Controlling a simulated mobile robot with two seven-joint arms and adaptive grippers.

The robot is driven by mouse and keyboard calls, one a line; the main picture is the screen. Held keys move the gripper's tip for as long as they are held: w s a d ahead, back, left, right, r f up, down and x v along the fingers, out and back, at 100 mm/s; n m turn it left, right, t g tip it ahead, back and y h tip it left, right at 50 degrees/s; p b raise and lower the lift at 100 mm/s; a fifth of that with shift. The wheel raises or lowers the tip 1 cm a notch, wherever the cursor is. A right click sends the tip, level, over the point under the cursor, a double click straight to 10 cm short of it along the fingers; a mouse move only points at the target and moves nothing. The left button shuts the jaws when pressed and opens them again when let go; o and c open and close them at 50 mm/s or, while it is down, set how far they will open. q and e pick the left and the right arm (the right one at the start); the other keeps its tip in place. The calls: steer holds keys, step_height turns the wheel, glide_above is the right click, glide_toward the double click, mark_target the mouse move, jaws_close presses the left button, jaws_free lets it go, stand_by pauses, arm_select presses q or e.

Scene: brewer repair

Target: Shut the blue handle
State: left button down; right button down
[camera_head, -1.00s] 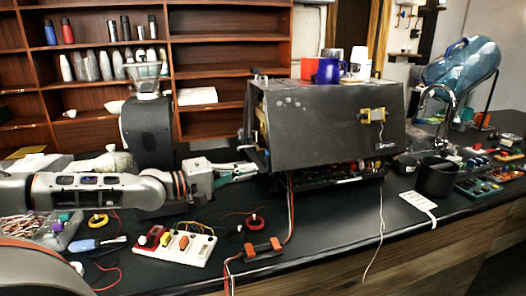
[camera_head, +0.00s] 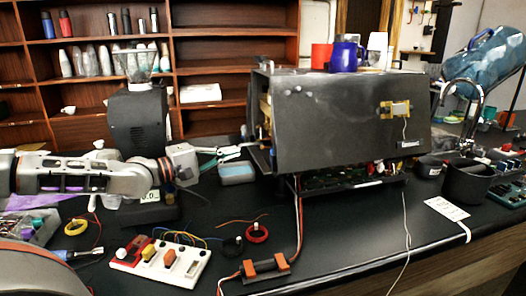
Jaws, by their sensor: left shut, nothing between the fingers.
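The brewer (camera_head: 340,112) is a dark metal box on the black counter, its lower part open with circuit boards and wires showing. I cannot make out a blue handle on it for certain. A tool with a blue grip (camera_head: 75,253) lies on the counter at the lower left. My left gripper (camera_head: 232,153) reaches in from the left, shut and empty, its fingertips close to the brewer's left side. Whether they touch it I cannot tell. A light blue box (camera_head: 236,173) lies just below the fingers. My right gripper is out of view.
A black grinder (camera_head: 138,122) stands behind my left arm. A red-and-white switch board (camera_head: 162,258), a red wire spool (camera_head: 257,233) and an orange-ended block (camera_head: 264,268) lie in front. Mugs (camera_head: 346,56) stand on the brewer. Dark pots (camera_head: 465,182) stand at right.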

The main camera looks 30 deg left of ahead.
arm_select(q)
steer(key=b+x, duration=0.1)
steer(key=x, duration=0.9)
steer(key=shift+w+d, duration=0.1)
steer(key=shift+w, duration=0.05)
steer(key=shift+d+r, duration=0.1)
steer(key=shift+s+d+r+p, duration=0.25)
steer(key=shift+s+p, duration=0.1)
steer(key=shift+p, duration=0.3)
steer(key=shift+s+d+p, duration=0.1)
steer(key=shift+p, duration=0.2)
steer(key=shift+s+d+f+p, duration=0.1)
steer(key=shift+d+p, duration=0.1)
steer(key=shift+p, duration=0.35)
steer(key=shift+s+f+p, duration=0.15)
steer(key=shift+s+p, duration=0.15)
steer(key=shift+p, duration=0.3)
steer(key=shift+s+d, duration=0.15)
steer(key=shift+d, duration=0.2)
steer(key=shift+s+d+f+p, duration=0.15)
steer(key=shift+s+d+p, duration=0.25)
steer(key=shift+p, duration=0.15)
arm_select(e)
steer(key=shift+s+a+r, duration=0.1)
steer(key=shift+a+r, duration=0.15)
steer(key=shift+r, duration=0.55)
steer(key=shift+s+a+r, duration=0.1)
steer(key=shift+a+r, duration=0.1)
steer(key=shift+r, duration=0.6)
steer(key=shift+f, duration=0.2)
